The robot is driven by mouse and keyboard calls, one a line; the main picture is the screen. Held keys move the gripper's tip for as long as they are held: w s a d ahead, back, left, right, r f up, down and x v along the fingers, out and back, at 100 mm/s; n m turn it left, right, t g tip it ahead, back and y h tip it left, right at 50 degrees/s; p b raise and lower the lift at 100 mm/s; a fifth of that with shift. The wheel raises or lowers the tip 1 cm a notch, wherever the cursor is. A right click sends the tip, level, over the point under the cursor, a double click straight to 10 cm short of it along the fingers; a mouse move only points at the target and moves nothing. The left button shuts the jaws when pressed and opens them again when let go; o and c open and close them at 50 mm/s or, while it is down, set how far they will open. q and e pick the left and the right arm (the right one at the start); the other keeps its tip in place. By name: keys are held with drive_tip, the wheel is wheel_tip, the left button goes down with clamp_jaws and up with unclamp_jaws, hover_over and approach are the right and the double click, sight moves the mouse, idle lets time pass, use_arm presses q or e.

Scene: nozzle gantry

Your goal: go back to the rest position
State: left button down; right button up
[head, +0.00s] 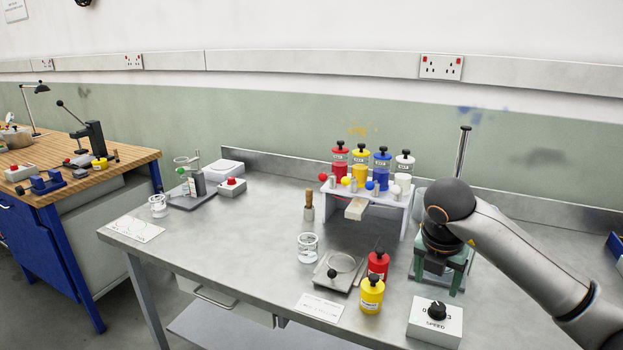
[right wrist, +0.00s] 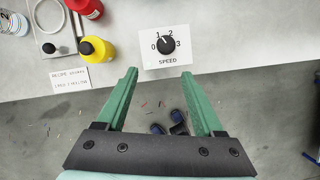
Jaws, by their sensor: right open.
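My right gripper (head: 437,285) points down over the right part of the steel bench in the head view, behind the SPEED box (head: 435,322). Its two green fingers stand apart with nothing between them. In the right wrist view the open fingers (right wrist: 159,74) show past the bench's front edge, with the SPEED box (right wrist: 167,47) just beyond their tips and the floor below. My right arm comes in from the right and hides part of the bench behind it. My left gripper is not in view.
A rack (head: 384,206) with several coloured bottles stands behind. A red bottle (head: 378,264), a yellow bottle (head: 371,294), a scale (head: 338,272) and a beaker (head: 308,246) stand left of the gripper. A metal post (head: 463,152) rises behind my arm. The bench's middle left is clear.

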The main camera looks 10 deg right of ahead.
drive_tip(key=s+a+f+n+g+y, duration=0.1)
drive_tip(key=s+a+f+n+y, duration=0.3)
drive_tip(key=a, duration=0.6)
drive_tip(key=s+a+f+n+g+y, duration=0.1)
drive_tip(key=s+a+f+g+y, duration=0.15)
drive_tip(key=a+f+y, duration=0.45)
drive_tip(key=s+a+r+m+t+y+p, duration=0.1)
drive_tip(key=s+a+r+m+y, duration=0.1)
drive_tip(key=a+r+y, duration=0.4)
drive_tip(key=s+a+r+m+t+y, duration=0.1)
drive_tip(key=s+a+r+t+y, duration=0.2)
drive_tip(key=a, duration=0.4)
drive_tip(key=w+d+f+m+t+h+p, duration=0.1)
drive_tip(key=d+f+m+t+h, duration=0.45)
drive_tip(key=m, duration=0.55)
drive_tip(key=w+d+f+m+t+h, duration=0.1)
drive_tip(key=d+f+m+t+h, duration=0.5)
drive_tip(key=m, duration=0.5)
drive_tip(key=s+d+f+m+g+h, duration=0.1)
drive_tip(key=s+d+f+m+g, duration=0.1)
drive_tip(key=s+f, duration=0.5)
drive_tip(key=s+d+f+m+g+h, duration=0.2)
drive_tip(key=s+d+f+m+g, duration=0.1)
drive_tip(key=s+f, duration=0.4)
wheel_tip(320, 180, down, 3)
drive_tip(key=shift+d+g, duration=0.3)
drive_tip(key=shift+d, duration=0.15)
